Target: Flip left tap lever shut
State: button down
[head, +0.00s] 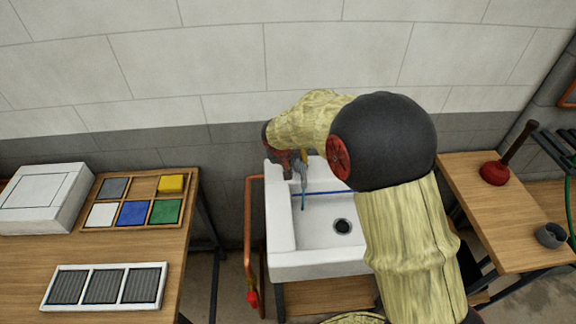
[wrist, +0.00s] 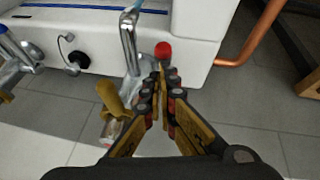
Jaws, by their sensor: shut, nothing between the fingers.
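The white sink (head: 280,230) stands against the wall, with a chrome tap (wrist: 130,45) at its back edge. A thin blue stream (head: 303,190) hangs below the spout in the head view. A red rounded end (wrist: 163,50), likely of the left tap lever, shows just beyond my fingertips in the wrist view; how the lever lies is partly hidden. My gripper (wrist: 162,85) is shut and empty, close beside the tap body. Contact cannot be told. A brass-coloured piece (wrist: 112,98) sits left of the fingers. In the head view my arm hides part of the tap.
A copper pipe (head: 248,225) runs down the sink's left side. A left bench (head: 130,250) holds a white box, a tray of coloured blocks and a grille tray. A right bench (head: 500,220) holds a red plunger (head: 495,174). The drain (head: 342,227) is clear.

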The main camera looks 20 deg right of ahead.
jog(key=shift+s+a+f+b, duration=0.1)
jog(key=shift+s+f+b, duration=0.2)
jog(key=shift+f+b, duration=0.25)
jog(key=shift+r, duration=0.2)
jog(key=shift+w+r, duration=0.1)
jog(key=shift+r, duration=0.2)
jog(key=s+p+v, duration=0.1)
jog(key=p+v, duration=0.3)
jog(key=v, duration=0.8)
jog(key=shift+s+a+f, duration=0.2)
jog(key=shift+s+a, duration=0.1)
jog(key=shift+s, duration=0.05)
